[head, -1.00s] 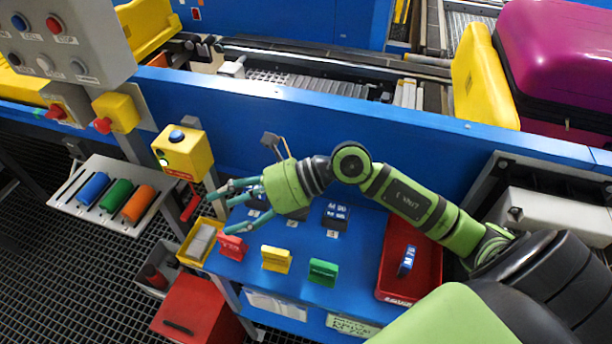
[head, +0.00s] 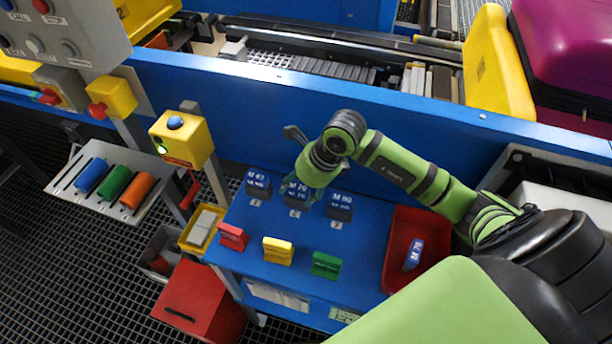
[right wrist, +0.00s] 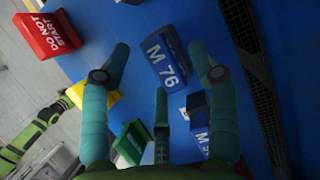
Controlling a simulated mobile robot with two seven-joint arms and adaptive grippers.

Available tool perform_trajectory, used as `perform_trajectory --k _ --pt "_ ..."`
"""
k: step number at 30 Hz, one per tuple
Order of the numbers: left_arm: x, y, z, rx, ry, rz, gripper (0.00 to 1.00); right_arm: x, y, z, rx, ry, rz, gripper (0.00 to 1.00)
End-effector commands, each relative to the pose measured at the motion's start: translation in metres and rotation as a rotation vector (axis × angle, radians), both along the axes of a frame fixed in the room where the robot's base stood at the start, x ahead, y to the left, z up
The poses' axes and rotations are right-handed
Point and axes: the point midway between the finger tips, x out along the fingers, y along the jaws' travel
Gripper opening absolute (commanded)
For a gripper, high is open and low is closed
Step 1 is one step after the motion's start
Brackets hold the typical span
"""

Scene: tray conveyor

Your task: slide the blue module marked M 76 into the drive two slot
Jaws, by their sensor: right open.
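The blue module marked M 76 (right wrist: 168,62) stands between and beyond my right gripper's fingertips in the right wrist view. It appears to be the middle of three dark-and-blue blocks in the head view (head: 295,194), above a label 2; how far it sits in any slot cannot be told. My right gripper (head: 312,186) is just beside and over this block, partly covering it. Its fingers are spread in the right wrist view (right wrist: 161,66), with no visible hold. The left block (head: 257,184) and right block (head: 340,206) stand on either side. My left gripper is not in view.
Red (head: 233,236), yellow (head: 278,251) and green (head: 326,265) signs stand along the blue table's front. A red tray (head: 430,222) at right holds another blue module (head: 413,255). A yellow button box (head: 183,140) is at left; the blue conveyor wall (head: 250,110) runs behind.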

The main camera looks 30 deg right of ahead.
Motion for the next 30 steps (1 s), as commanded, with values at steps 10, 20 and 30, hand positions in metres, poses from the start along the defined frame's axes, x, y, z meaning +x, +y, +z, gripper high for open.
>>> perform_trajectory --k 10,20,30 --pt "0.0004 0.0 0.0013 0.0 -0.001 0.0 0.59 0.0018 0.002 -0.0071 0.0 0.0 0.0 0.61" --pt "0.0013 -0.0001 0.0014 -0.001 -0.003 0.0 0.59 0.0018 0.0019 -0.0067 0.0 0.0 0.0 0.0" --pt "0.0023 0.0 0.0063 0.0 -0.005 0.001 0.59 0.0019 0.0017 0.0001 0.001 -0.001 0.0 0.0"
